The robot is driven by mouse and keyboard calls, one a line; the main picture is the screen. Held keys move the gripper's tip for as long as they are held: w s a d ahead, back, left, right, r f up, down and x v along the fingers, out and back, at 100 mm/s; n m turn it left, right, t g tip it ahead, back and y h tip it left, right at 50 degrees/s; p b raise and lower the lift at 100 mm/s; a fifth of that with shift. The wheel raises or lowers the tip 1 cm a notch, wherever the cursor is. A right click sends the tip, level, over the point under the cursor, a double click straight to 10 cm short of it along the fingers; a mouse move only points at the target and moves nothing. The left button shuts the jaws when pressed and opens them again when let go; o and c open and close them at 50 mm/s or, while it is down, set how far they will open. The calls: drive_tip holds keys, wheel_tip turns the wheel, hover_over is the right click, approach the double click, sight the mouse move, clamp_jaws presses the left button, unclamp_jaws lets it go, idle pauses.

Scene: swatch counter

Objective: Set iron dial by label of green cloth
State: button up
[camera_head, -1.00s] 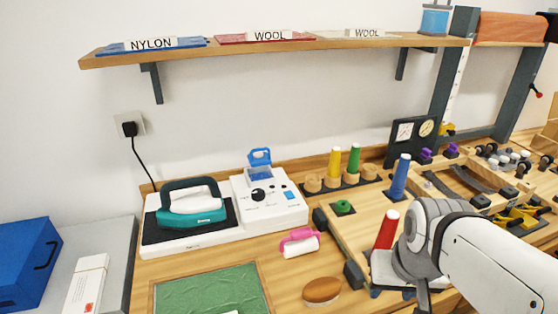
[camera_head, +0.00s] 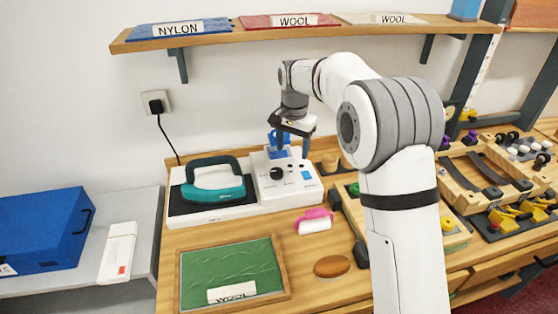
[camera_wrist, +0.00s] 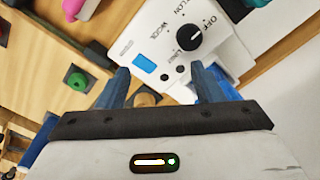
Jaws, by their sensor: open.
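The green cloth (camera_head: 225,268) lies in a wooden frame at the front of the counter. Its white label (camera_head: 231,292) reads WOOL. The teal iron (camera_head: 215,184) rests on its dark pad at the left of a white base. The black dial (camera_head: 277,173) is on the control panel to its right. In the wrist view the dial (camera_wrist: 189,42) is ringed by OFF, NYLON, WOOL and LINEN, and its white mark appears to point towards OFF. My gripper (camera_head: 291,141) is open and empty above the back of the panel; its blue fingers (camera_wrist: 160,80) are apart, clear of the dial.
A blue tank (camera_head: 278,141) stands at the panel's back, close to my fingers. A pink roller (camera_head: 314,221) and brown brush (camera_head: 332,266) lie in front. The shelf (camera_head: 300,34) above holds labelled swatches. My arm hides part of the counter's right side.

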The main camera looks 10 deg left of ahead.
hover_over(277, 170)
wheel_tip(277, 170, down, 2)
drive_tip(key=shift+f, duration=0.15)
wheel_tip(277, 170, down, 8)
drive_tip(key=shift+r+p, duration=0.1)
drive_tip(key=shift+p, duration=0.7)
drive_tip(key=c, duration=0.9)
drive_tip(key=shift+d, duration=0.25)
drive_tip(key=shift+c, duration=0.3)
drive_tip(key=shift+a, duration=0.25)
